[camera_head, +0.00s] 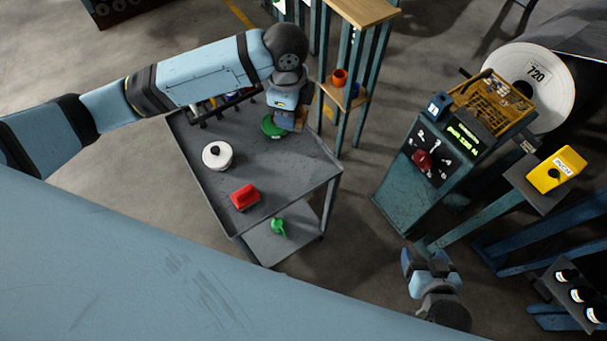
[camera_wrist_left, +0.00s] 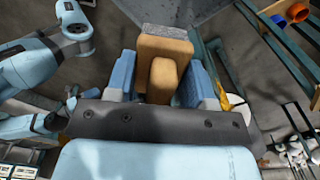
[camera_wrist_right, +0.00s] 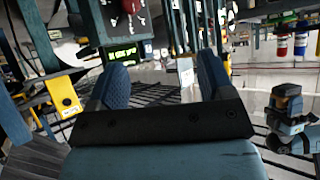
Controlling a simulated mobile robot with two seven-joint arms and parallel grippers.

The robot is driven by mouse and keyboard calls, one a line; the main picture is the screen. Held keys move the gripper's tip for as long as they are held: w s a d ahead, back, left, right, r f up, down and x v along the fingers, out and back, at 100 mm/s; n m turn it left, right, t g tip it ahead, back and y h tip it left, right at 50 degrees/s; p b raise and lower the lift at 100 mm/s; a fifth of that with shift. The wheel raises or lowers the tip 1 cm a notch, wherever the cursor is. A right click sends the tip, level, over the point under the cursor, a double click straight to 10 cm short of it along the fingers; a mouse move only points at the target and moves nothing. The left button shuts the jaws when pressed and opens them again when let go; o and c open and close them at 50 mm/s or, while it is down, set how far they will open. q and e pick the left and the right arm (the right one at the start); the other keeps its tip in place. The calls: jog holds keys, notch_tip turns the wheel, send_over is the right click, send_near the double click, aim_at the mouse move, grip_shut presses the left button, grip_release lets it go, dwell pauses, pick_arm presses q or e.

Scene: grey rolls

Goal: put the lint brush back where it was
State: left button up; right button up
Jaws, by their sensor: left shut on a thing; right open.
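The lint brush (camera_wrist_left: 164,52) is a light-brown block with a grey speckled pad along its far edge. In the left wrist view it sits between the two blue fingers of my left gripper (camera_wrist_left: 162,82), which is shut on it. In the head view this gripper (camera_head: 289,112) is over the far end of the grey cart (camera_head: 290,166), and only a small brown part of the brush (camera_head: 301,115) shows beside it. My right gripper (camera_head: 428,260) is open and empty over the floor at the lower right; its spread fingers show in the right wrist view (camera_wrist_right: 160,85).
A control console (camera_head: 425,165) stands right.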

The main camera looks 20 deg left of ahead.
pick_arm(q)
jog(key=m+b, duration=0.1)
jog(key=m, duration=0.1)
jog(key=d+m+b, duration=0.1)
jog(key=m, duration=0.1)
jog(key=d+f+m+b, duration=0.1)
jog(key=shift+w+m, duration=0.4)
jog(key=shift+w+d+r+m+b, duration=0.1)
jog(key=shift+d+r+m+b, duration=0.1)
jog(key=shift+m+b, duration=0.55)
jog(key=shift+f+m, duration=0.2)
jog(key=shift+m, duration=0.15)
notch_tip(320, 180, down, 15)
jog(key=shift+r+b, duration=0.2)
jog(key=shift+b, duration=0.5)
notch_tip(320, 180, down, 4)
jog(key=shift+f, duration=0.45)
jog(key=shift+f, duration=0.15)
jog(key=o, duration=1)
jog(key=shift+c, duration=0.2)
